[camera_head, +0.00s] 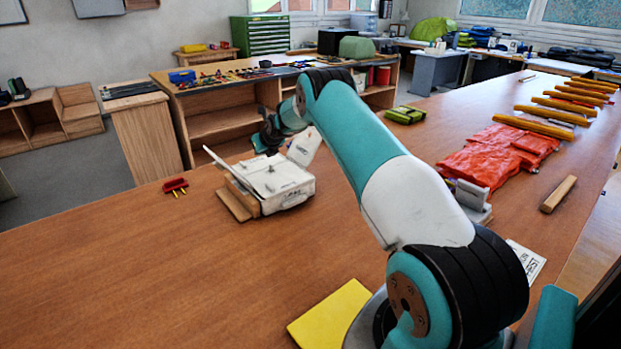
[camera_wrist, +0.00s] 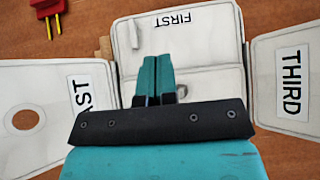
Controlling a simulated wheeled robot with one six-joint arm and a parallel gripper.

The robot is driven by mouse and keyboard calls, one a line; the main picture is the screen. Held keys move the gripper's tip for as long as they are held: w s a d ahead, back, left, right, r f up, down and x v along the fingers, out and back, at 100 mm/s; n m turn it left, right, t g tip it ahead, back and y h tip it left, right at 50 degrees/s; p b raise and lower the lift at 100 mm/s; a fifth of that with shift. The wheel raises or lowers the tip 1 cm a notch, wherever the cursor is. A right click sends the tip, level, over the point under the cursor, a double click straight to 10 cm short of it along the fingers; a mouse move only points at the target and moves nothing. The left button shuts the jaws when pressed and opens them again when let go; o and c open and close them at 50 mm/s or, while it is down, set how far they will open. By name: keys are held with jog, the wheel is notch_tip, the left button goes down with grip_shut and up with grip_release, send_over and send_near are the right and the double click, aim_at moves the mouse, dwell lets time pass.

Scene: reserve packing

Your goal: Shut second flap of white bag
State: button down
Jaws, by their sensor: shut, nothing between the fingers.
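The white bag (camera_head: 284,188) stands on the wooden bench, left of my arm. In the wrist view its panel labelled FIRST (camera_wrist: 195,47) lies at the top. A flap labelled THIRD (camera_wrist: 287,95) spreads to the right, and one labelled LAST (camera_wrist: 45,120), partly covered, to the left. In the head view a left flap and a right flap (camera_head: 304,147) stick up. No label reading SECOND shows; my gripper hides the near part of the bag. My gripper (camera_wrist: 157,63) is shut and empty above the bag's middle. I cannot tell whether it touches.
A red item with yellow prongs (camera_head: 175,186) lies left of the bag. A yellow sheet (camera_head: 328,314) lies near my base. Orange fabric (camera_head: 492,155), a wooden bar (camera_head: 558,194) and a green pouch (camera_head: 405,115) lie to the right. The bench's left front is clear.

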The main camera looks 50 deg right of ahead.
jog(key=shift+w+d+f+g+b, duration=0.1)
jog(key=shift+w+f+g+b, duration=0.15)
jog(key=shift+f, duration=0.2)
jog(key=shift+w+f+g+b, duration=0.15)
jog(key=shift+f+g+b, duration=0.1)
jog(key=shift+f+g, duration=0.15)
